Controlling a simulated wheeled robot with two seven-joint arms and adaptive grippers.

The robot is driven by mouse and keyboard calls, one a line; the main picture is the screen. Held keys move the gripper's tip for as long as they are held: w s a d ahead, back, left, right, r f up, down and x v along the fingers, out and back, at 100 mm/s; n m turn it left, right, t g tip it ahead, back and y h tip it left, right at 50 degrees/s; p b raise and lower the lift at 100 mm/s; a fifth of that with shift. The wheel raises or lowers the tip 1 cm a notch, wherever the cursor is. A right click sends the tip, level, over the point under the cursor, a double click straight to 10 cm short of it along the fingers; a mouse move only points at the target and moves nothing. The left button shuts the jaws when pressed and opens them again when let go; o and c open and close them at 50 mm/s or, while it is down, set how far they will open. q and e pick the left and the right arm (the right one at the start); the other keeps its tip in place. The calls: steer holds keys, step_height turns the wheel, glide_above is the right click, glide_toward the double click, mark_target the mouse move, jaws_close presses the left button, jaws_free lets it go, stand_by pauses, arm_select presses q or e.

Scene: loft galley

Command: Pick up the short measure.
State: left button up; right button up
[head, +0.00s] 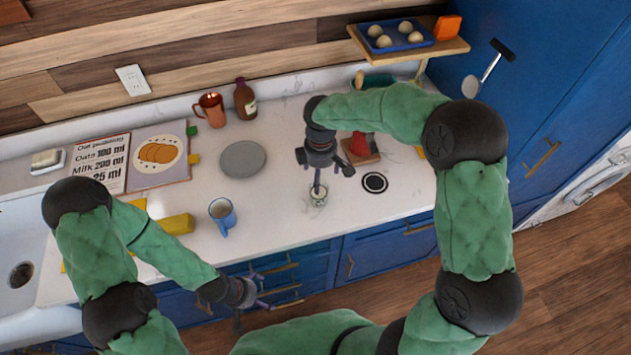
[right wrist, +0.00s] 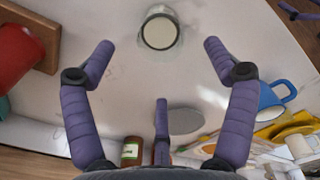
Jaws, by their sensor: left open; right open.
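A small clear glass with pale contents, which looks like the short measure (head: 318,196), stands upright on the white counter. In the right wrist view this glass (right wrist: 160,29) is at the top, just beyond and between the spread fingertips. My right gripper (head: 318,186) is open and empty above it, pointing down, and partly covers it in the head view. The right gripper's purple fingers also show in the right wrist view (right wrist: 159,48); they look apart from the glass. My left gripper (head: 262,291) is open and empty in front of the blue cabinets, below the counter's front edge.
A blue mug (head: 222,215) and a grey plate (head: 242,159) stand left of the glass. A black-and-white disc (head: 375,183) lies to its right, with a red object on a wooden base (head: 361,148) behind. A brown bottle (head: 245,99) and copper mug (head: 211,110) stand farther back.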

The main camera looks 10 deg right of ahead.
steer(key=f, duration=0.4)
steer(key=shift+s+f+b, duration=0.25)
steer(key=shift+b, duration=0.05)
steer(key=shift+w+a+f+b, duration=0.1)
steer(key=shift+w+f+b, duration=0.1)
steer(key=shift+f, duration=1.3)
steer(key=shift+w+f+b, duration=0.1)
steer(key=shift+w+f, duration=0.05)
steer(key=shift+f, duration=1.3)
steer(key=shift+r, duration=0.1)
steer(key=c, duration=1.4)
